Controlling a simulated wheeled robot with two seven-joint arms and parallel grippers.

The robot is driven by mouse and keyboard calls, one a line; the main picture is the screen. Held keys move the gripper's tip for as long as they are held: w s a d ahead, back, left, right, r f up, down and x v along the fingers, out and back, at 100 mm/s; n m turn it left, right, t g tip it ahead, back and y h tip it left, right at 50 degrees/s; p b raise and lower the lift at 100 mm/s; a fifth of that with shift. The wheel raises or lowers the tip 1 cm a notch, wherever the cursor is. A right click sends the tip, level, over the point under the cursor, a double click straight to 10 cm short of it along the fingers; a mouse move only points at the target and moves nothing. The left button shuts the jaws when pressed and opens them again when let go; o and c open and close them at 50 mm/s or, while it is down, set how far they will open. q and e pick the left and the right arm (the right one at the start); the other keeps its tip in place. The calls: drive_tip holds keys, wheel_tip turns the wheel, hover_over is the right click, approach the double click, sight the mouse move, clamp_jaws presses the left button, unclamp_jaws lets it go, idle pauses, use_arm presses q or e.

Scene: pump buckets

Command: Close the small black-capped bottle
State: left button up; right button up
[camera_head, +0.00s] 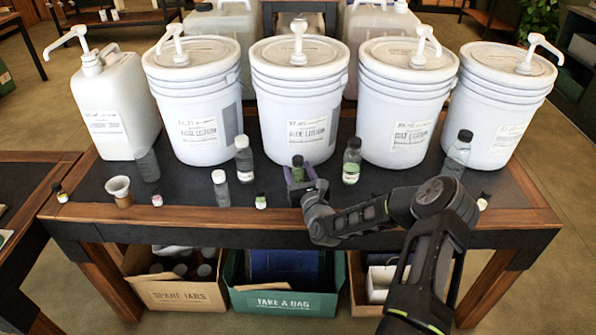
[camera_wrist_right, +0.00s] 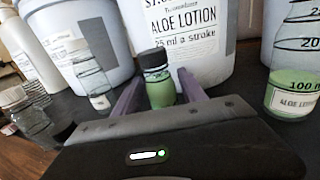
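A small bottle with a black cap and green contents (camera_head: 298,173) stands on the dark table in front of the middle pump bucket (camera_head: 299,105). In the right wrist view the bottle (camera_wrist_right: 161,93) is upright, its black cap (camera_wrist_right: 153,60) on top; I cannot tell how tight the cap is. My right gripper (camera_head: 300,186) is low at the bottle. Its two purple fingers (camera_wrist_right: 158,92) stand apart on either side of the bottle, with small gaps seeming to show. The bottle's base is hidden behind the gripper body. My left gripper is not in view.
A tiny green jar (camera_head: 261,201) is near the front edge. Pump buckets line the back.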

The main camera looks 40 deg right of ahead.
drive_tip(key=shift+o, duration=0.7)
drive_tip(key=shift+r, duration=0.1)
drive_tip(key=v, duration=1.2)
drive_tip(key=shift+b, duration=0.4)
